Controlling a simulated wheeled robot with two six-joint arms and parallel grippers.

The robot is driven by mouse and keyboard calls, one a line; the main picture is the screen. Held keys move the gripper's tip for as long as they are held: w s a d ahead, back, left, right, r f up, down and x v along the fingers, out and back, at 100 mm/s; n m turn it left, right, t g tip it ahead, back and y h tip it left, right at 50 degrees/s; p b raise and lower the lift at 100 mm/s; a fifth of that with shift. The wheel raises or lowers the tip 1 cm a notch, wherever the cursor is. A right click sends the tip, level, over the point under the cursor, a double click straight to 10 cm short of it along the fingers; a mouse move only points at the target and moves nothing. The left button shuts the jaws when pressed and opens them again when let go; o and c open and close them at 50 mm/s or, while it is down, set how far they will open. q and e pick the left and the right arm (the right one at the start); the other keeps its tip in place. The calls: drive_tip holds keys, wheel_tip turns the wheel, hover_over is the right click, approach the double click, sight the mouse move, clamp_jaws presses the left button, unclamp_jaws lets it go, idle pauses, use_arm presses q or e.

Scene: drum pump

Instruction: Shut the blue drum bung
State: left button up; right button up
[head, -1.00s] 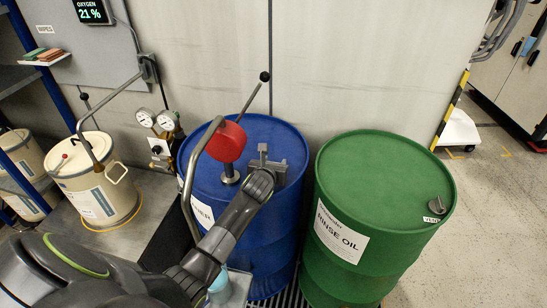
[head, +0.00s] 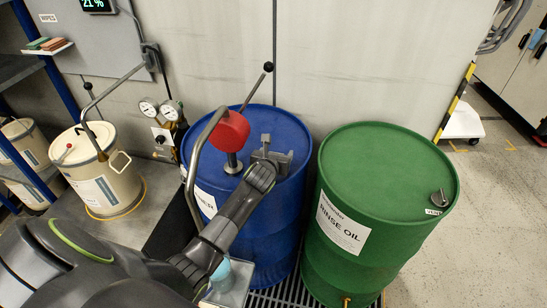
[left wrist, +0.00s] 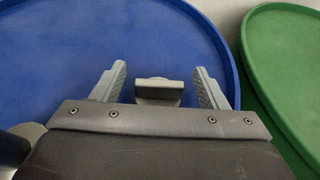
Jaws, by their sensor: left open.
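The blue drum (head: 200,160) stands upright, and its lid (left wrist: 50,50) fills much of the left wrist view. The grey drum bung (left wrist: 159,88) has a flat bar-shaped top and sits on the lid between my left gripper's fingers, with a gap on each side. My left gripper (left wrist: 160,86) is open around it and not clamped on it. In the head view, my left gripper (head: 270,154) reaches over the right part of the blue lid and hides most of the bung. My right gripper is not in view.
A red pump head (head: 233,130) with a lever and bent pipe rises from the blue lid, left of my gripper. A green drum (head: 375,170) stands close on the right with its own grey bung (head: 438,197). A cream can (head: 110,180) and gauges (head: 160,110) are left.

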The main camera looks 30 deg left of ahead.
use_arm(q)
drive_tip(key=p+v, duration=0.4)
drive_tip(key=v, duration=1.3)
drive_tip(key=shift+s+r, duration=0.1)
drive_tip(key=shift+s, duration=0.05)
